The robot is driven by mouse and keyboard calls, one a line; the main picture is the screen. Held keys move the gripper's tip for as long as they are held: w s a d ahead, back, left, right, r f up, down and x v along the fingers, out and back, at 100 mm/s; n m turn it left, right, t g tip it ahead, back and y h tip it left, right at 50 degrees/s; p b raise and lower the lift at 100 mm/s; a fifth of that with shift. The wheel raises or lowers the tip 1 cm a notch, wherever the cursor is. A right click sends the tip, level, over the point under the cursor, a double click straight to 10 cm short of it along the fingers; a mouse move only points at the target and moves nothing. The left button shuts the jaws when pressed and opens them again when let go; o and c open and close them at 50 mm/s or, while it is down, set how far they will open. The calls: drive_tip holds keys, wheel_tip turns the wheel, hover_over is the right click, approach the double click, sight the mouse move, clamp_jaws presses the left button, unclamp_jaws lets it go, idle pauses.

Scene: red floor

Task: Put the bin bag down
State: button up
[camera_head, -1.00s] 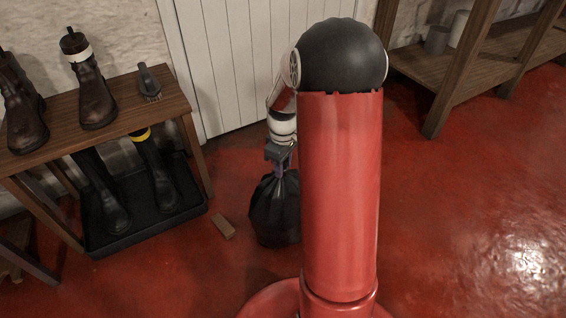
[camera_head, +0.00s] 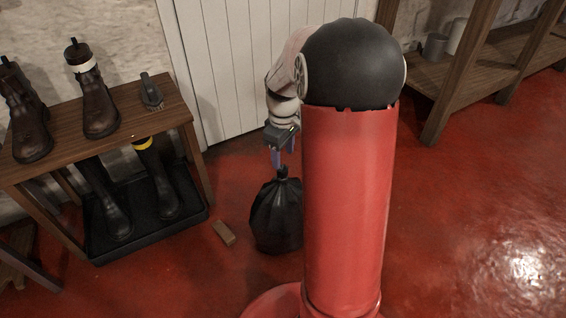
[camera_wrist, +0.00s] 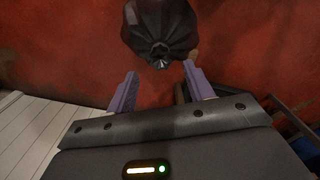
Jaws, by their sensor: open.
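The black bin bag (camera_head: 276,218) stands upright on the red floor in the head view, its gathered neck pointing up. My gripper (camera_head: 281,158) is just above the neck, with its purple fingers pointing down. In the wrist view the bin bag (camera_wrist: 161,30) shows at the top, beyond the fingertips. The two purple fingers of my gripper (camera_wrist: 160,78) are apart with nothing between them. My red column and arm hide the bag's right edge in the head view.
A wooden bench (camera_head: 150,121) with boots and a brush stands at the left, with a black boot tray (camera_head: 112,252) below. A small wooden block (camera_head: 223,233) lies left of the bag. A white door (camera_head: 235,75) is behind. The floor at right is clear.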

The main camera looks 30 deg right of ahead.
wheel_tip(320, 180, up, 3)
drive_tip(key=shift+r, duration=0.2)
drive_tip(key=s+a+r+m+t, duration=0.2)
drive_tip(key=s+a+r, duration=0.6)
drive_tip(key=r, duration=0.1)
drive_tip(key=s+a+r+m+t, duration=0.1)
drive_tip(key=s+a+m+t, duration=0.2)
drive_tip(key=s, duration=0.9)
drive_tip(key=shift+a+r+m+t, duration=0.15)
drive_tip(key=shift+a+m+t, duration=0.25)
drive_tip(key=shift+a, duration=1)
drive_tip(key=shift+s, duration=0.1)
